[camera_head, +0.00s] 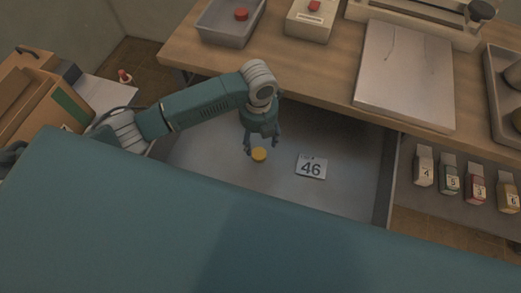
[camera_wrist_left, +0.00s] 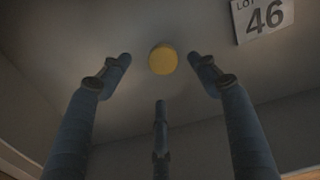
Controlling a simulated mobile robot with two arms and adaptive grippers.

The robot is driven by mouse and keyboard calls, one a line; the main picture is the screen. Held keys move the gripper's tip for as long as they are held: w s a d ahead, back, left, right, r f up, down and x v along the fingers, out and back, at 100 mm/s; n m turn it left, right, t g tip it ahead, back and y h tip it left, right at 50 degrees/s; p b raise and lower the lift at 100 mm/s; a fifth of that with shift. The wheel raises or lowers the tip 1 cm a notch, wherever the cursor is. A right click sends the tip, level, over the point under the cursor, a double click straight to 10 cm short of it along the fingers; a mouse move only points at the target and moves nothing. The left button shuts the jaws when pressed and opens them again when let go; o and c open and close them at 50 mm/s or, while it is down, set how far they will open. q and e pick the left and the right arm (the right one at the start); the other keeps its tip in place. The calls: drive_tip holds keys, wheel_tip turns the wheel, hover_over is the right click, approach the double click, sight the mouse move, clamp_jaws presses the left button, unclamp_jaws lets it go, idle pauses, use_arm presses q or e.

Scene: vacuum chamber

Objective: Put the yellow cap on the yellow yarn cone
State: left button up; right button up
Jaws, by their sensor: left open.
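The yellow cap (camera_head: 259,155) is a small round disc lying on the floor of a grey open drawer (camera_head: 340,145). My left gripper (camera_head: 261,146) reaches down into the drawer, just above the cap. In the left wrist view the cap (camera_wrist_left: 163,59) lies beyond and between the spread fingers (camera_wrist_left: 160,75), which do not touch it. The left gripper is open and empty. No yellow yarn cone can be made out in either view. My right gripper is not in view.
A card marked 46 (camera_head: 311,166) lies in the drawer right of the cap. The wooden table (camera_head: 335,75) overhangs the drawer's far side. It bears a grey tray (camera_head: 228,30) and a pale board (camera_head: 405,80). Numbered bottles (camera_head: 449,176) stand at the right.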

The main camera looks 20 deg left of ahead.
sight(259, 153)
use_arm(q)
drive_tip(key=shift+s+f, duration=0.3)
drive_tip(key=shift+f, duration=0.9)
wheel_tip(259, 153, down, 5)
drive_tip(key=shift+d+r+p, duration=0.1)
drive_tip(key=shift+p, duration=0.35)
drive_tip(key=shift+c, duration=0.5)
drive_tip(key=c, duration=0.8)
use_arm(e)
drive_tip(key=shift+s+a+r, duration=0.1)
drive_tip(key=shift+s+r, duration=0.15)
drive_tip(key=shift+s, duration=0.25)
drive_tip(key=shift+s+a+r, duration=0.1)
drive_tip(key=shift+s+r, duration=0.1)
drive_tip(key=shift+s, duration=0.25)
